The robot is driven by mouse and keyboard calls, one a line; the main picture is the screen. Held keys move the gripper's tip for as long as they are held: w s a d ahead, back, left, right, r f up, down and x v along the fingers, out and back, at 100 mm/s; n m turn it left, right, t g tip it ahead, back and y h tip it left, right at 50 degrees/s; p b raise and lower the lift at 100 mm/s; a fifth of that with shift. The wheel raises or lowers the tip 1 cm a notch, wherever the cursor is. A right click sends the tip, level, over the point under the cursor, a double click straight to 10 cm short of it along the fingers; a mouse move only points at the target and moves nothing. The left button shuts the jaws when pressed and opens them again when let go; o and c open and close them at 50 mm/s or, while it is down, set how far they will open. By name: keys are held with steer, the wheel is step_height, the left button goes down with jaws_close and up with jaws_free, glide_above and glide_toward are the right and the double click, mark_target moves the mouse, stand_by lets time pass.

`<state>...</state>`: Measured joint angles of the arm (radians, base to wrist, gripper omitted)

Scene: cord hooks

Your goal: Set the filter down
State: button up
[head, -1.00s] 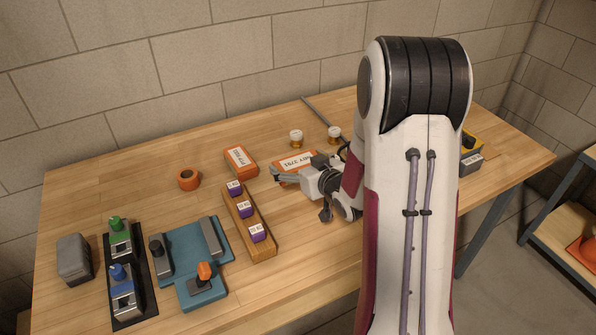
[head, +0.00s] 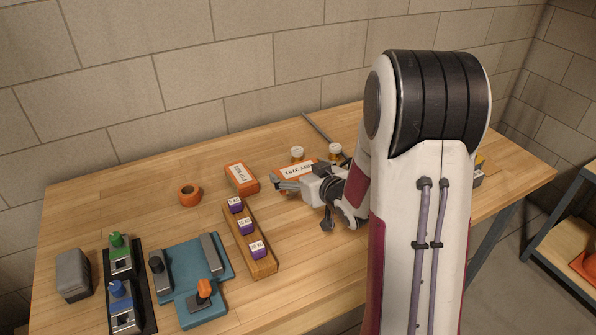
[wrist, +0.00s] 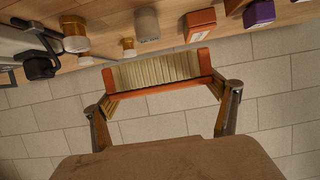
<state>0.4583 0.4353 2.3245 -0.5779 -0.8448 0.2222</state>
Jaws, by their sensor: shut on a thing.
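The filter (wrist: 155,75) has cream pleats in an orange frame. In the wrist view it lies across between the two fingers of my gripper (wrist: 162,88), which is shut on it. In the head view my gripper (head: 284,186) is toward the back middle of the table, and the orange filter (head: 296,172) with a white printed label shows just behind the fingers. Whether its underside touches the table cannot be told; the gripper hides part of it.
Two amber jars with white lids (head: 297,154) (head: 335,150) stand just behind the filter. An orange labelled box (head: 241,178) is to its left. A wooden rack (head: 262,266) holds purple blocks. An orange ring (head: 189,195) and teal fixture (head: 190,258) stand farther left.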

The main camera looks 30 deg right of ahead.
stand_by(0.3)
steer(key=w+a+n+g+y, duration=0.1)
steer(key=w+a+n+y, duration=0.2)
steer(key=a, duration=1.1)
steer(key=w+a+n+g+y, duration=0.1)
steer(key=w+a+n+y, duration=0.2)
steer(key=w+a, duration=0.5)
steer(key=w+a+n+g+y, duration=0.2)
steer(key=w+a, duration=0.4)
steer(key=a, duration=1.3)
steer(key=shift+a+r+n+y, duration=0.15)
steer(key=shift+a+n+y, duration=0.3)
steer(key=shift+y, duration=0.35)
steer(key=shift+f, duration=3.1)
steer(key=shift+f, duration=1.85)
